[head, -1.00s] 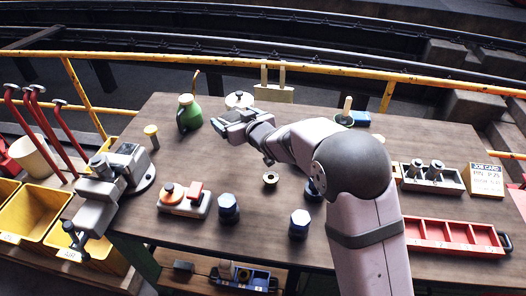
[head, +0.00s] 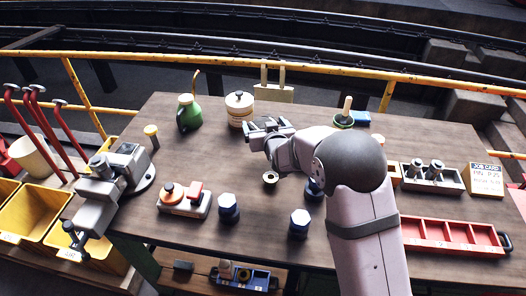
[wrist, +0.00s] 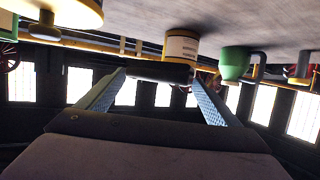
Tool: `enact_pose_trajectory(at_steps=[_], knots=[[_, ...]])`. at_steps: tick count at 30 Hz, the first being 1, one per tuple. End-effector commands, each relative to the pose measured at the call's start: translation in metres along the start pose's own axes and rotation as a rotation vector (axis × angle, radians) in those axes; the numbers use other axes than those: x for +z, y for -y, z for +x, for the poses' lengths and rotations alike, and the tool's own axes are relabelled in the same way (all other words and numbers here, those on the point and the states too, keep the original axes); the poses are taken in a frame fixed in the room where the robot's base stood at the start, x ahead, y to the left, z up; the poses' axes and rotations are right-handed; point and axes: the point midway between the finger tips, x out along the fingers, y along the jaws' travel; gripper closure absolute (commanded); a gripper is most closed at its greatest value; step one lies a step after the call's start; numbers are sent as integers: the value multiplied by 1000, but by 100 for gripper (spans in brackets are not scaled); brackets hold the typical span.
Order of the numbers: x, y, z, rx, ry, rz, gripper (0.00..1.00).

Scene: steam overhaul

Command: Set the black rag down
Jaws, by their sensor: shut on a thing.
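The black rag (wrist: 158,73) shows in the wrist view as a dark, rounded bundle spanning the space between my fingertips. My gripper (wrist: 160,78) is shut on it. In the head view my gripper (head: 266,126) is over the back middle of the wooden bench (head: 330,225), just in front of and right of a cream tin. The rag is hard to make out there among the dark fingers. The wrist picture is upside down, with the bench top above; the rag appears held clear of the bench.
The cream tin (head: 239,110) and green oil can (head: 188,112) stand at the back. A red tray (head: 452,235) is at right. The bench's left-middle is partly clear.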

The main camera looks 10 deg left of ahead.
Motion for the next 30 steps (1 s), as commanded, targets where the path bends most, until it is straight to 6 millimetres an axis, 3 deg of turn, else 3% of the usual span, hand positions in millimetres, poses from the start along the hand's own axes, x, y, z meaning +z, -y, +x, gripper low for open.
enact_pose_trajectory(at_steps=[5, 15, 25, 30], knots=[[6, 0, 2, -1, 1, -1, 36], [48, 0, 17, -2, 2, 0, 36], [57, 0, 21, -2, 0, -1, 36], [74, 0, 27, -2, 3, -2, 36]])
